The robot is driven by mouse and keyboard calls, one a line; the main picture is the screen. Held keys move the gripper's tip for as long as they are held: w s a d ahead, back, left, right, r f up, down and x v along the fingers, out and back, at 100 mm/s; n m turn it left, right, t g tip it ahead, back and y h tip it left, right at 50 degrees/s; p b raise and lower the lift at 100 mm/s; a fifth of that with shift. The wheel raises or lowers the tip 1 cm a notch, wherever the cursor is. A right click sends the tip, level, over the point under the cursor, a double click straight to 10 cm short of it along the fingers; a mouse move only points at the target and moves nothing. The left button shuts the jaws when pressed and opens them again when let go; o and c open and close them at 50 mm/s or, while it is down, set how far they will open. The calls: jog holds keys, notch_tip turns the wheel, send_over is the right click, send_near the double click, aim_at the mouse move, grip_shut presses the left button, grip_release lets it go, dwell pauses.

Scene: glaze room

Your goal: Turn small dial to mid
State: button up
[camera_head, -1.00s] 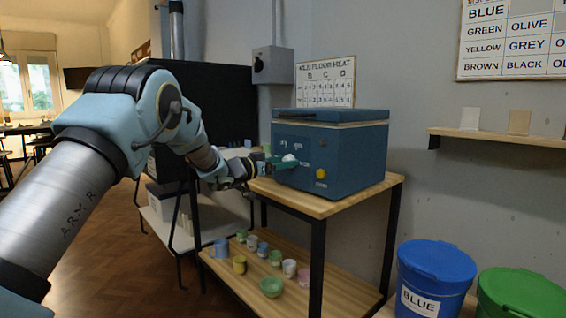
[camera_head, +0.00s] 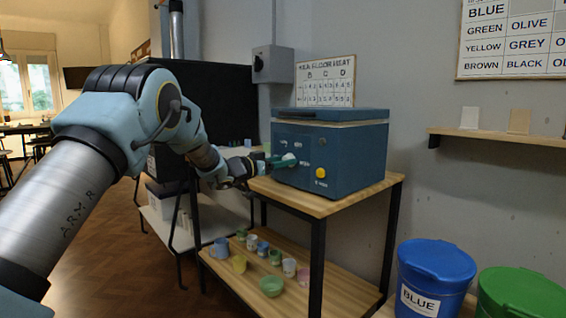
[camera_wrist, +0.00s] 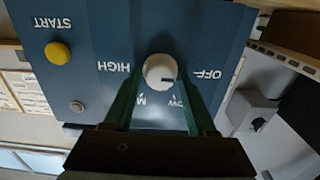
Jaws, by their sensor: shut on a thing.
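The small blue kiln (camera_head: 340,160) stands on a wooden-topped table. Its round white dial (camera_wrist: 160,70) is on the front panel, and it also shows in the head view (camera_head: 289,158), partly covered by my fingers. In the upside-down wrist view, labels OFF, LOW, MID and HIGH surround the dial. MID and LOW are partly hidden by my gripper. A dark mark on the dial's rim points towards the area between OFF and LOW. My gripper (camera_wrist: 160,88) has its green fingers on either side of the dial and is shut on it.
A yellow START button (camera_head: 321,173) sits on the panel right of the dial. Several small cups and bowls stand on the table's lower shelf (camera_head: 300,300). A blue bucket (camera_head: 436,262) and a green bucket (camera_head: 520,290) stand at the right. A grey switch box (camera_head: 272,65) is on the wall.

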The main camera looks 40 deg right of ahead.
jog(key=shift+f, duration=0.1)
jog(key=m+b, duration=0.4)
jog(key=m, duration=0.1)
jog(key=shift+s+f, duration=0.1)
jog(key=shift+f, duration=0.05)
jog(key=m+b, duration=0.5)
jog(key=m, duration=0.1)
jog(key=shift+s+f, duration=0.1)
jog(key=m+b, duration=0.7)
jog(key=shift+f+m, duration=0.15)
jog(key=shift+m, duration=0.15)
jog(key=shift+m+b, duration=2.05)
jog(key=shift+m, duration=0.45)
jog(key=o, duration=1.2)
